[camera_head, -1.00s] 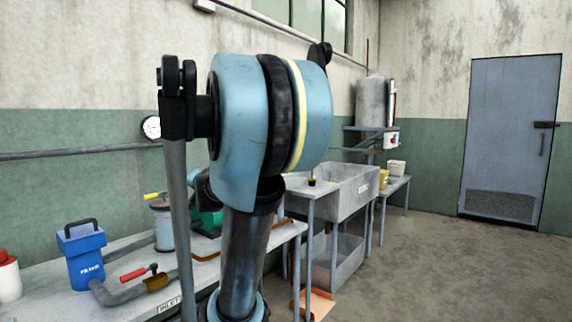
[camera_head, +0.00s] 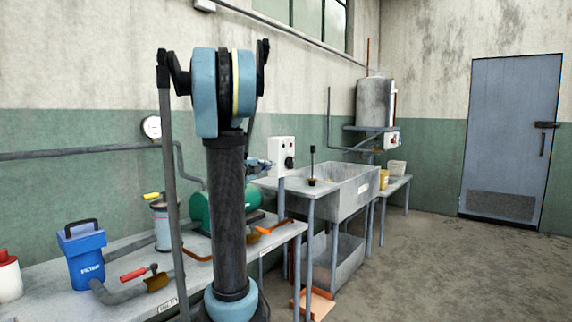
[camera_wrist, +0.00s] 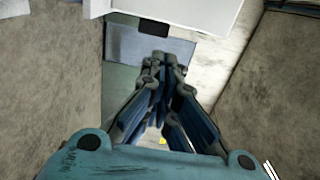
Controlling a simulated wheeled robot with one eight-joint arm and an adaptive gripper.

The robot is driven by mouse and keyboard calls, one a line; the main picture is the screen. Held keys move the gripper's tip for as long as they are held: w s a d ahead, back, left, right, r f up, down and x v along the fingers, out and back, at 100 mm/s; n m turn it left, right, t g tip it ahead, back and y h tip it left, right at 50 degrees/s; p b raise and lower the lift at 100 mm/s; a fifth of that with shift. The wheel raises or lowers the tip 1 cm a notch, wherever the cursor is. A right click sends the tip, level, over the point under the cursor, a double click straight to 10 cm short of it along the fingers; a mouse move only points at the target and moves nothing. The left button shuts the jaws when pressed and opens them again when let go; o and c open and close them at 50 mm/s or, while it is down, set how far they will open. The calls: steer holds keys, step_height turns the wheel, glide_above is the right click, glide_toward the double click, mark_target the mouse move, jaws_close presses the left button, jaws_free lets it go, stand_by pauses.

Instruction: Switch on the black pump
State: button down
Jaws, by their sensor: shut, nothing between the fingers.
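No pump that is clearly black shows in the head view. A green cylindrical machine (camera_head: 199,212) lies on the bench, partly hidden behind my arm. A white box with a black round knob (camera_head: 289,162) stands behind the bench's far end. My gripper (camera_head: 262,165) is at the left of this box in the head view, small and partly hidden by my arm; I cannot tell whether it touches it. In the wrist view my gripper (camera_wrist: 161,60) is shut and empty, its fingertips together below a white boxy thing (camera_wrist: 190,12).
The bench (camera_head: 130,302) also holds a blue filter box (camera_head: 83,262), a red-handled valve (camera_head: 135,273) and a red-and-white container (camera_head: 9,278). A metal sink (camera_head: 345,200) stands beyond. The floor (camera_head: 440,270) toward the grey door (camera_head: 510,130) is clear.

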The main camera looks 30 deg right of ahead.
mark_target(292, 159)
steer(key=shift+d, duration=0.1)
steer(key=x, duration=1.3)
steer(key=shift+w+d, duration=0.25)
steer(key=shift+d, duration=0.1)
steer(key=shift+r, duration=0.1)
steer(key=shift+a, duration=0.15)
steer(key=shift+r, duration=0.15)
